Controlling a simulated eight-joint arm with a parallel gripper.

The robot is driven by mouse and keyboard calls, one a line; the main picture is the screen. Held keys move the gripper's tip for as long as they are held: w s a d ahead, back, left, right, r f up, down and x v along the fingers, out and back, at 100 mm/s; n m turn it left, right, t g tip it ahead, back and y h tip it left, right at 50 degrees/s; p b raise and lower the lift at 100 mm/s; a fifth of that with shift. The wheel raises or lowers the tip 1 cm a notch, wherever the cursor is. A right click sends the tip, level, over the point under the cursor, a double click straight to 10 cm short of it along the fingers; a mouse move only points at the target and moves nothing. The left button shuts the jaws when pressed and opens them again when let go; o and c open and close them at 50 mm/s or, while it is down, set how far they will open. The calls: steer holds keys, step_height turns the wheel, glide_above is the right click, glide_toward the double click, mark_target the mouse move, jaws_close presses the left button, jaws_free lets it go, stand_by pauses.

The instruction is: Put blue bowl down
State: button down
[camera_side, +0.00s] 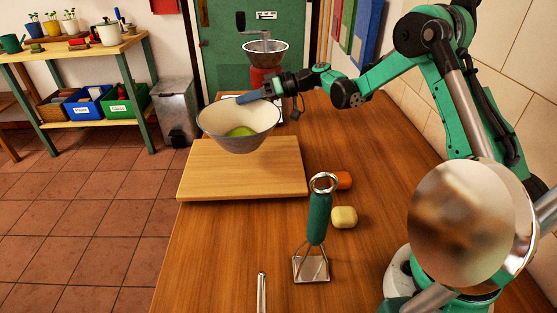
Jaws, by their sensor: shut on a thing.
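A bowl (238,140), grey-blue outside and pale inside, is in the side view above the back of a wooden board (243,178). A green round thing (241,131) lies inside it. My gripper (256,96) is shut on the bowl's far rim from the right. The bowl looks roughly level and appears to hang over the board. I cannot tell exactly how far its base is from the board, as the bowl hides the spot behind it.
A masher with a green handle (318,217) stands on the wooden counter (215,258) at the front. A yellow item (344,217) and an orange item (343,180) lie to its right. A grinder (264,60) stands behind the bowl. The front of the board is clear.

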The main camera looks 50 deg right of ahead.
mark_target(249, 119)
steer(key=shift+f, duration=2.5)
steer(key=shift+f, duration=0.15)
steer(key=c, duration=0.9)
jaws_free()
